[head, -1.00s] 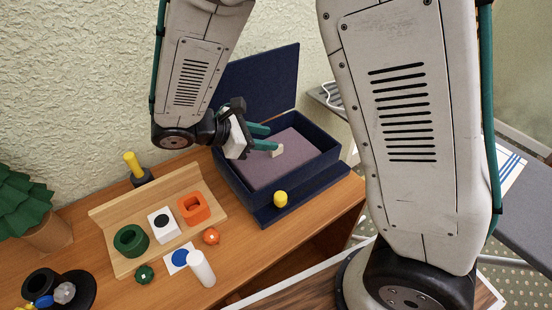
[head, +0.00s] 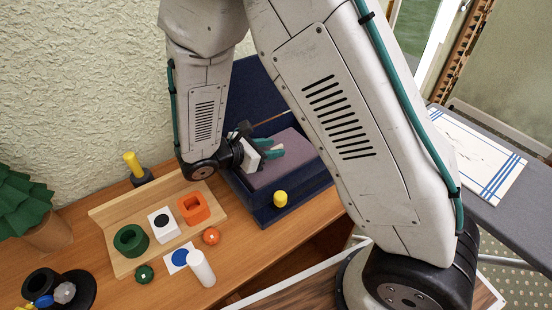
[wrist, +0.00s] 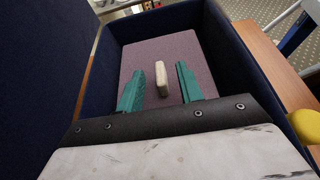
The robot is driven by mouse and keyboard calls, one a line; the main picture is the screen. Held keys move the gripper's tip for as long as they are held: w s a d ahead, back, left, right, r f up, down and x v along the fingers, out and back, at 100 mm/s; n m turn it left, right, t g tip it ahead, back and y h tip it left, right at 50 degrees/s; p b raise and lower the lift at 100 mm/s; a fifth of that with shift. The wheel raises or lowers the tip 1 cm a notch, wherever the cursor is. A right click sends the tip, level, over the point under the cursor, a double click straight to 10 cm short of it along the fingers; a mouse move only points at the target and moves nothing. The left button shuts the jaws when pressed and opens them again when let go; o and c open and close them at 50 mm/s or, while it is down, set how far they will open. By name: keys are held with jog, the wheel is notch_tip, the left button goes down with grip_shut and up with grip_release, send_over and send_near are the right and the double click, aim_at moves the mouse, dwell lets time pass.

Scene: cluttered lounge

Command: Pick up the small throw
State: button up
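The small throw appears to be the mauve, flat folded piece (head: 302,150) inside the dark blue open box; it also shows in the wrist view (wrist: 140,52). A small beige block-like piece (wrist: 162,78) stands up from its top; I cannot tell whether it is attached. My gripper (head: 275,149) is open, inside the box's opening and low over the mauve piece. In the wrist view its two green fingers lie either side of the beige piece, with a gap on both sides. My arm hides part of the box in the head view.
The box (head: 268,213) has an upright lid behind it and a yellow cylinder (head: 280,198) at its front. Left of it, a wooden tray (head: 112,222) holds green, white and orange pieces. A white cylinder (head: 200,268) stands in front. A plant (head: 25,210) is far left.

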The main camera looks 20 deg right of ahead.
grip_shut()
